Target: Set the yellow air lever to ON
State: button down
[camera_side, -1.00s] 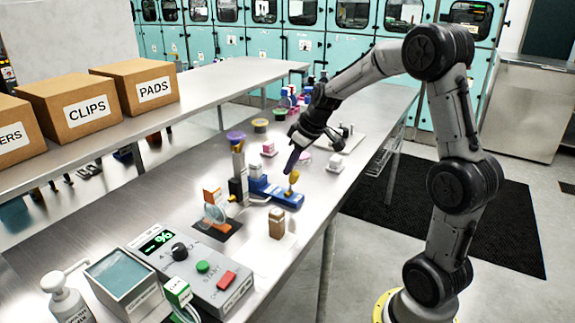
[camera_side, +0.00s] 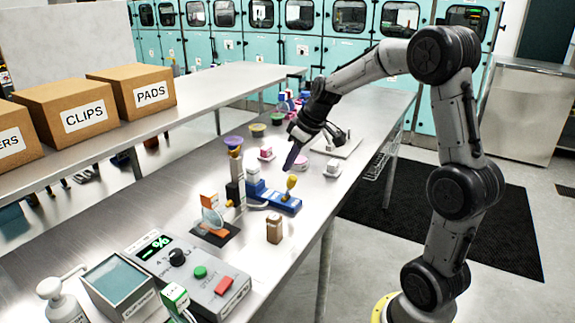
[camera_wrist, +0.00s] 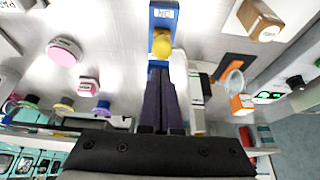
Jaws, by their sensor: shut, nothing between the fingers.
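The yellow lever (camera_side: 291,183) stands up from a long blue base (camera_side: 284,203) on the metal bench, with its rounded knob on top. In the wrist view the yellow knob (camera_wrist: 162,43) is just beyond my fingertips, and a white label reading ON, upside down, is on the blue base (camera_wrist: 152,20) past it. My gripper (camera_side: 288,167) is shut and empty, its dark fingers pointing down just above and behind the lever. In the wrist view my shut gripper (camera_wrist: 158,72) covers part of the blue base. A small gap seems to separate fingers and knob; contact is hard to judge.
An orange stand with a clear disc (camera_side: 211,215) and a grey post with a purple top (camera_side: 234,145) are left of the lever. A brown block (camera_side: 274,230) is in front. A control box (camera_side: 190,275) is nearer the camera. Small pink-and-white items lie behind.

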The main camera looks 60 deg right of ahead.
jog(key=s+v, duration=0.1)
jog(key=v, duration=0.7)
jog(key=shift+s, duration=0.5)
